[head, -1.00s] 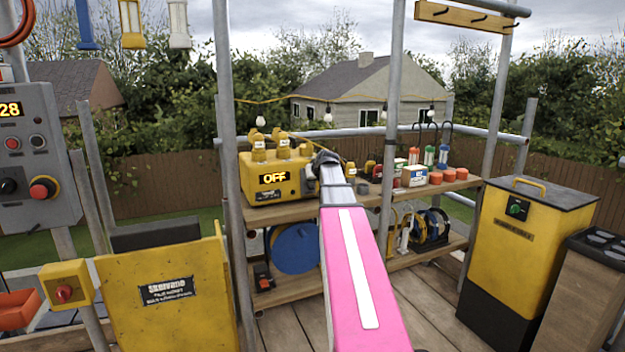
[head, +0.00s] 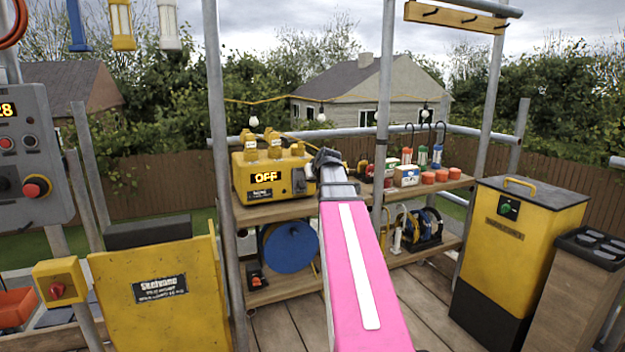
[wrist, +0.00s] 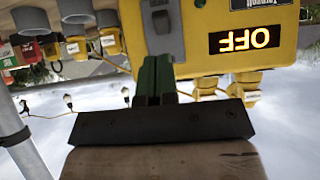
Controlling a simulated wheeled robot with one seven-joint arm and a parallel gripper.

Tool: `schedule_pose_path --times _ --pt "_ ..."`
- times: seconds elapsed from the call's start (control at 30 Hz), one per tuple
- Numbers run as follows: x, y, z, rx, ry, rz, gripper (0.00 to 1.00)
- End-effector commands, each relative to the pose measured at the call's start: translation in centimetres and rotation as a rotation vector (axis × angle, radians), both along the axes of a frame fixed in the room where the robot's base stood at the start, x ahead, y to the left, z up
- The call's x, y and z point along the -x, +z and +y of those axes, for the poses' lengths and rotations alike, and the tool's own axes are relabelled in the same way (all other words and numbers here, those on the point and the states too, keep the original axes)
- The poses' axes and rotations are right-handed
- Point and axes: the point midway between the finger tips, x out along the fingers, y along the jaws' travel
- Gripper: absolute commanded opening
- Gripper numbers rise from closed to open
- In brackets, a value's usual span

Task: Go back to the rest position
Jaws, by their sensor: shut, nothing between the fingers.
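My pink arm (head: 358,255) reaches forward from the bottom of the head view toward the shelf unit. My gripper (wrist: 157,72) shows in the wrist view as two green fingers pressed together on a dark bar, with nothing between them. The wrist view is upside down. The fingers are in front of a yellow power box (head: 262,178) whose display reads OFF, close to a grey fitting (wrist: 161,22) on its face. I cannot tell whether they touch it. In the head view the fingertips are hidden behind my wrist.
The box stands on the upper wooden shelf (head: 290,208), with small bottles and orange-lidded pots to its right. Metal poles (head: 384,90) rise close to my arm. A yellow cabinet (head: 510,245) stands right, a yellow panel (head: 150,300) left. Bare planks (head: 425,300) lie between shelf and cabinet.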

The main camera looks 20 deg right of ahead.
Motion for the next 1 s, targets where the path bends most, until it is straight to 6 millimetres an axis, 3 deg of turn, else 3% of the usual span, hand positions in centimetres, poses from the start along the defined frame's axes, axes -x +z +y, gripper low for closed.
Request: schedule_pose_path --times 0.23,0.37,0.47,0.67,1.0 --pt "0.0 -0.1 0.0 0.000 0.000 0.001 0.00" --pt "0.4 -1.8 1.0 -0.007 0.005 0.031 0.00" --pt "1.3 -5.0 2.7 -0.023 0.010 0.092 0.00" --pt "4.4 -13.6 7.4 -0.051 0.022 0.267 0.00" --pt "12.4 -26.4 14.4 -0.059 0.015 0.571 0.00"
